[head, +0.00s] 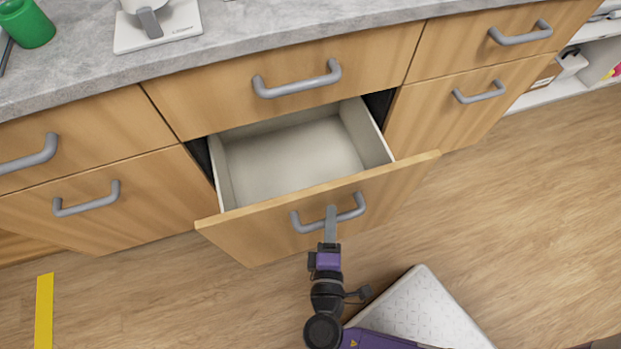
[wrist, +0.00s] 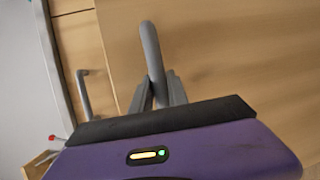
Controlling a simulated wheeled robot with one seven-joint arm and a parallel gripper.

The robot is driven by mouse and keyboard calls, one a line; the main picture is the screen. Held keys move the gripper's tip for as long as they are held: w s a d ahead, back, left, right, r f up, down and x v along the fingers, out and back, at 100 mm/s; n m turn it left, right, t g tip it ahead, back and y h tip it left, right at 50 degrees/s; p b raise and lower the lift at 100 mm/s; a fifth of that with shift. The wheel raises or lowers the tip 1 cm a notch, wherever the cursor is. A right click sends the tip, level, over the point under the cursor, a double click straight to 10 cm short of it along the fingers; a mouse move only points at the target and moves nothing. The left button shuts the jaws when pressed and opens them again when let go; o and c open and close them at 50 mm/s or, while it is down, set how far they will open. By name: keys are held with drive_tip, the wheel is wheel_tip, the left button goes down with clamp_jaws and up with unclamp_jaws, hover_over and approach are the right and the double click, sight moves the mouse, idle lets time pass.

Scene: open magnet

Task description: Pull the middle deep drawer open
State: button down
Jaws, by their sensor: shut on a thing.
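The middle deep drawer (head: 395,190) stands well out from the cabinet, below a shallow drawer. Its light inside (head: 290,160) shows and looks empty. Its grey bar handle (head: 300,222) is on the wooden front. My gripper (head: 331,212) is at the middle of that handle, its fingers shut on the bar. In the wrist view, the handle (wrist: 151,50) runs down between the two fingertips (wrist: 160,90). The exact contact behind the fingers is partly hidden.
The shallow drawer above (head: 200,95) and the neighbouring drawers, left (head: 130,215) and right (head: 430,125), are shut. A grey countertop (head: 270,30) holds a green cup (head: 27,25) and a white scale (head: 180,30). Wooden floor (head: 530,230) is clear at right. Yellow tape (head: 44,310) lies at left.

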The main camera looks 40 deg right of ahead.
drive_tip(key=s+a, duration=0.3)
drive_tip(key=s, duration=0.6)
drive_tip(key=shift+s+p, duration=0.35)
drive_tip(key=shift+p, duration=0.05)
drive_tip(key=shift+a, duration=0.1)
drive_tip(key=c, duration=1.3)
unclamp_jaws()
drive_tip(key=v, duration=0.7)
drive_tip(key=shift+s+a, duration=0.25)
drive_tip(key=shift+s, duration=0.05)
